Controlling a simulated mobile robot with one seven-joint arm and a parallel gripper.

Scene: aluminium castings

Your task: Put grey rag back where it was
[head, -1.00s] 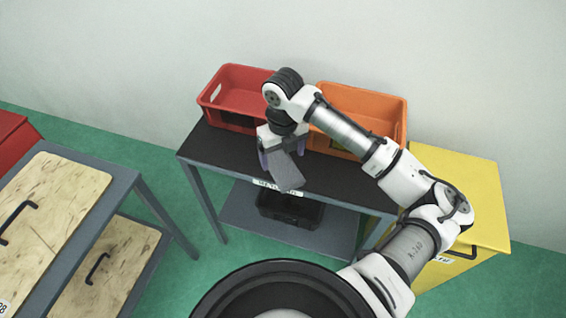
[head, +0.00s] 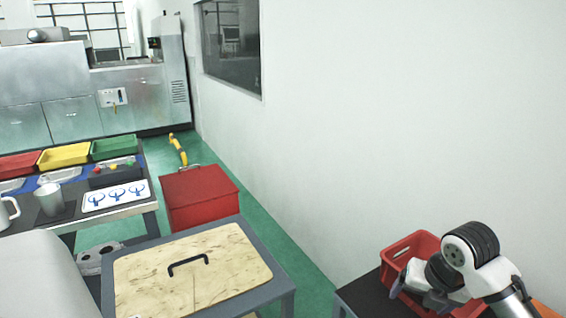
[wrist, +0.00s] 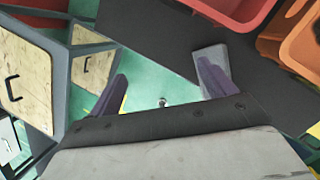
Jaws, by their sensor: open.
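My gripper (head: 420,288) is at the lower right of the head view, over the dark-topped table beside the red crate (head: 408,258). In the wrist view its two purple fingers (wrist: 162,70) are spread wide, with nothing between them but floor far below. A flat grey piece, which looks like the grey rag (wrist: 208,54), shows behind the right finger, by the edge of the dark tabletop (wrist: 160,30). The finger covers part of it, and I cannot tell whether they touch. I cannot make out the rag for sure in the head view.
An orange crate (wrist: 296,45) stands near the red crate. A wood-topped cart (head: 150,275) stands left of the table, with a red box (head: 200,195) behind it. Coloured trays (head: 65,155) and mugs (head: 48,198) stand on a bench further left. Green floor lies between.

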